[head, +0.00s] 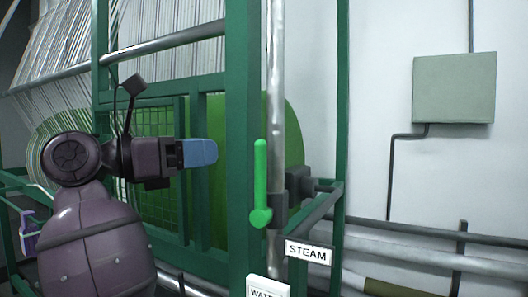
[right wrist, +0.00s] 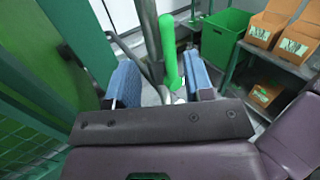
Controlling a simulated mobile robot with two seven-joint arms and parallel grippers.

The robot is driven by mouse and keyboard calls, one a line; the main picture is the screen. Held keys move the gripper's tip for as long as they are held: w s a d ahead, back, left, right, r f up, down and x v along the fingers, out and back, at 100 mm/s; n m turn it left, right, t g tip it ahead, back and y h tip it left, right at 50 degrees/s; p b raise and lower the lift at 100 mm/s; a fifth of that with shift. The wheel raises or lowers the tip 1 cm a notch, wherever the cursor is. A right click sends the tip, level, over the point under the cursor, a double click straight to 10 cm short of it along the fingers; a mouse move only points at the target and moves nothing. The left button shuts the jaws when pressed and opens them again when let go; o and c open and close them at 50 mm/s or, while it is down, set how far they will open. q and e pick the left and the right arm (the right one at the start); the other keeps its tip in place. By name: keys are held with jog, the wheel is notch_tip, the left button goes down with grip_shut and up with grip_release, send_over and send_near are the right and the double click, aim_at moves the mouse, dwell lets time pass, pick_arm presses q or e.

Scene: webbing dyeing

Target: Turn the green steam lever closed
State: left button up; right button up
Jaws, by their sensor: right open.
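The green steam lever (head: 260,182) stands upright, its round hub at the bottom, in front of a vertical steel pipe (head: 277,90). A white STEAM sign (head: 308,253) is just below and right of it. My right gripper (head: 203,152) is left of the lever in the head view, its blue fingertips pointing toward it with a gap between. In the right wrist view, the gripper (right wrist: 162,82) is open, with the lever (right wrist: 168,50) showing between its two blue fingers, nearer the right one. Contact cannot be told there. My left gripper is not clearly in view.
A green machine frame (head: 240,130) with mesh and white strands stands behind my arm. A second white sign (head: 268,288) is below the lever. A grey wall box (head: 454,88) hangs at right. A green bin (right wrist: 225,38) and orange boxes (right wrist: 268,28) show in the wrist view.

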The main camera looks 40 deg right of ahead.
aim_at(261, 152)
jog(key=shift+y, duration=0.3)
jog(key=s+d, duration=0.1)
jog(key=d, duration=0.5)
jog(key=s+d, duration=0.1)
jog(key=d, duration=0.3)
jog(key=shift+s+d+f+p, duration=0.1)
jog(key=shift+s+f+p, duration=0.15)
jog(key=shift+s+p, duration=0.1)
jog(key=shift+c, duration=0.2)
grip_shut()
